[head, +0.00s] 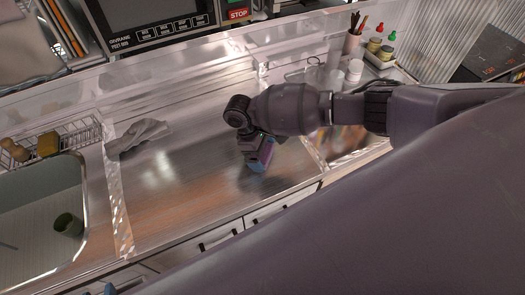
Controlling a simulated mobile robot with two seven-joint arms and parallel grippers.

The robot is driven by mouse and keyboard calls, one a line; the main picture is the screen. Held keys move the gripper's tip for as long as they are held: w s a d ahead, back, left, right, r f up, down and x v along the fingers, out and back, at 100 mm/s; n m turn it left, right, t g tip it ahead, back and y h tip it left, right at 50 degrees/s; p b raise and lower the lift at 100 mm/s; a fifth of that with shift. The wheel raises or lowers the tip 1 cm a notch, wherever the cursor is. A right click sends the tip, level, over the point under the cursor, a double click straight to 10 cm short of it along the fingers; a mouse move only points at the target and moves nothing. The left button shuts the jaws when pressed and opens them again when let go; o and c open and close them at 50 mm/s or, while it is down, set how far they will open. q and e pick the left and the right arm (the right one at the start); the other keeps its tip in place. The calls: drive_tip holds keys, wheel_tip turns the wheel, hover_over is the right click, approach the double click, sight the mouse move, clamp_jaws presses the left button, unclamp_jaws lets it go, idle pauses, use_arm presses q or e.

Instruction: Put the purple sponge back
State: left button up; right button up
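My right arm reaches in from the right, and its gripper (258,156) points down over the steel counter. A small purple and bluish block, which looks like the purple sponge (266,152), is between its fingers. The gripper looks shut on it, though the wrist hides part of the fingers. The sponge is just above the shiny counter or touching it; I cannot tell which. A wire basket (88,134) at the left, behind the sink, holds yellowish sponge-like items (47,144). My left gripper is not clearly in view.
A grey cloth (140,135) lies on the counter's left side. A microwave (155,22) stands at the back. Jars (380,48) and a pen holder (353,40) stand at the back right.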

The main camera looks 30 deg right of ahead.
drive_tip(key=shift+r, duration=0.1)
drive_tip(key=v, duration=1.2)
